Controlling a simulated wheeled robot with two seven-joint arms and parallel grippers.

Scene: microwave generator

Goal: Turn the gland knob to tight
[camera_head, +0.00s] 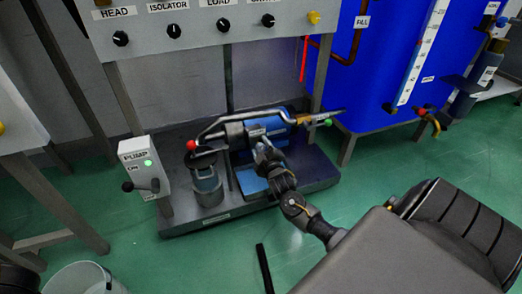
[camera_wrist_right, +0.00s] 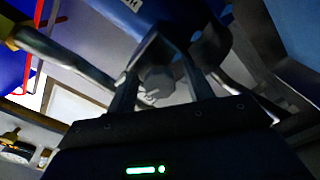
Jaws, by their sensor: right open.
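My right gripper (camera_head: 263,152) reaches in from the lower right to the pump set (camera_head: 240,135) on its grey base plate. In the right wrist view my gripper (camera_wrist_right: 160,88) has its two fingers apart. My left gripper is not in view.
A pump switch box (camera_head: 145,168) with a green light stands left of the pump. A red-tipped lever (camera_head: 191,145) and pipes lie close to my gripper. A panel with black knobs (camera_head: 173,31) is above. A blue tank (camera_head: 375,75) stands behind right.

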